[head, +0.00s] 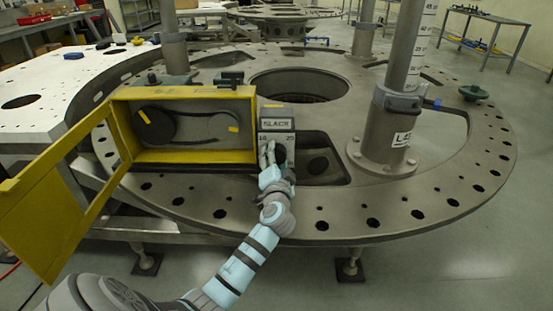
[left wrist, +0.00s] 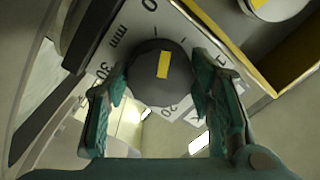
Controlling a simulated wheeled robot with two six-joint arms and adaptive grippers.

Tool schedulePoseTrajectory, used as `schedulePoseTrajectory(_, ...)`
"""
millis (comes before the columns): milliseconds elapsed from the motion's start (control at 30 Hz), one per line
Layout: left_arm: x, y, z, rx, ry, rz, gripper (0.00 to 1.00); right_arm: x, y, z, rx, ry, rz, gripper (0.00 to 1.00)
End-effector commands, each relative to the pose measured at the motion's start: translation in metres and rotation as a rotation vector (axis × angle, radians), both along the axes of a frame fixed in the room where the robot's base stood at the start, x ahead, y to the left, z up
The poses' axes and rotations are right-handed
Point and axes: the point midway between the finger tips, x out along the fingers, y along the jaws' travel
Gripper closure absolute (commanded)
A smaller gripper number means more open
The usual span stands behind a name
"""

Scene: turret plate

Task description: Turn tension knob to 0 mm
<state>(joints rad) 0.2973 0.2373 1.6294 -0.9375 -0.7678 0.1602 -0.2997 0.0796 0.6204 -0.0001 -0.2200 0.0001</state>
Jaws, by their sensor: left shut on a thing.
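The tension knob (left wrist: 158,88) is dark and round with a yellow stripe. It sits on a pale dial plate (left wrist: 118,48) marked "0", "mm", "30" and "20". In the left wrist view the stripe stands nearly upright, its upper end toward the tick marks near the "0". I cannot tell exactly which tick it meets. In the head view the knob (head: 280,154) is partly behind my fingers, under the "SLACK" box (head: 277,124). My left gripper (head: 271,157) is shut on the knob, one finger on each side. My right gripper is out of view.
A yellow-framed housing (head: 184,93) with a belt inside stands left of the box, its yellow door (head: 60,205) swung open toward me. A grey post (head: 385,130) rises at right from the large round turret plate (head: 455,190). An opening in the plate lies right of the knob.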

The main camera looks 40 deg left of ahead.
Motion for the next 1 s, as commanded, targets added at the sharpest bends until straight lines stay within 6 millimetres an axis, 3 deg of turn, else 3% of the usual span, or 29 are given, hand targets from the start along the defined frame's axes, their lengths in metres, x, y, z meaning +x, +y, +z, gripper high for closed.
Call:
schedulePoseTrajectory(200, 0.000, 0.000, -0.005, -0.191, -0.145, 0.001, 0.79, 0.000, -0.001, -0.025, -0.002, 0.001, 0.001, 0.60)
schedulePoseTrajectory(467, 0.000, 0.000, -0.001, -0.224, -0.167, 0.002, 0.79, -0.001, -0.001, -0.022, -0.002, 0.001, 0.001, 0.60)
schedulePoseTrajectory(500, 0.000, 0.000, -0.001, -0.224, -0.166, 0.001, 0.48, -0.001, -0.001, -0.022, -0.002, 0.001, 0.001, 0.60)
schedulePoseTrajectory(600, 0.000, 0.000, -0.001, -0.223, -0.167, 0.001, 0.32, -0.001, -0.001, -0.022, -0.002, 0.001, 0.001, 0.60)
schedulePoseTrajectory(1000, -0.006, -0.006, -0.001, -0.222, -0.166, -0.001, 0.31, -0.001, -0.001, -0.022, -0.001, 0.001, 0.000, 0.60)
